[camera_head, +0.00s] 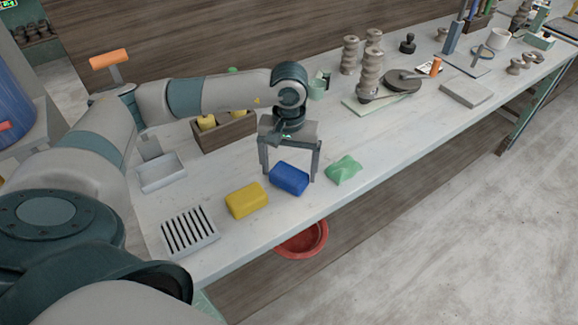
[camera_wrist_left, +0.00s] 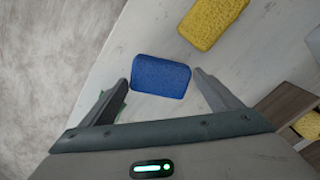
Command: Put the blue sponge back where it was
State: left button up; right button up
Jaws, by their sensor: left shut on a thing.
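The blue sponge (camera_head: 289,179) is between the fingers of my left gripper (camera_head: 290,174), near the front edge of the workbench. In the left wrist view the blue sponge (camera_wrist_left: 160,76) spans the gap between the two fingertips (camera_wrist_left: 160,82), and the gripper is shut on it. I cannot tell whether the sponge touches the bench or is slightly above it. A yellow sponge (camera_head: 246,201) lies just left of it, and it also shows in the left wrist view (camera_wrist_left: 213,22). My right gripper is not in view.
A green crumpled piece (camera_head: 343,170) lies close to the right of the gripper. A slatted rack (camera_head: 188,233) and a shallow grey tray (camera_head: 161,173) are at left. A wooden box (camera_head: 228,134) stands behind. A red basin (camera_head: 303,241) is below the bench edge.

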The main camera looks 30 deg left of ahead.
pick_arm(q)
jog(key=shift+f, duration=0.45)
jog(key=o, duration=1)
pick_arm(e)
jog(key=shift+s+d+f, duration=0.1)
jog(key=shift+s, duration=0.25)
pick_arm(q)
jog(key=shift+r, duration=0.2)
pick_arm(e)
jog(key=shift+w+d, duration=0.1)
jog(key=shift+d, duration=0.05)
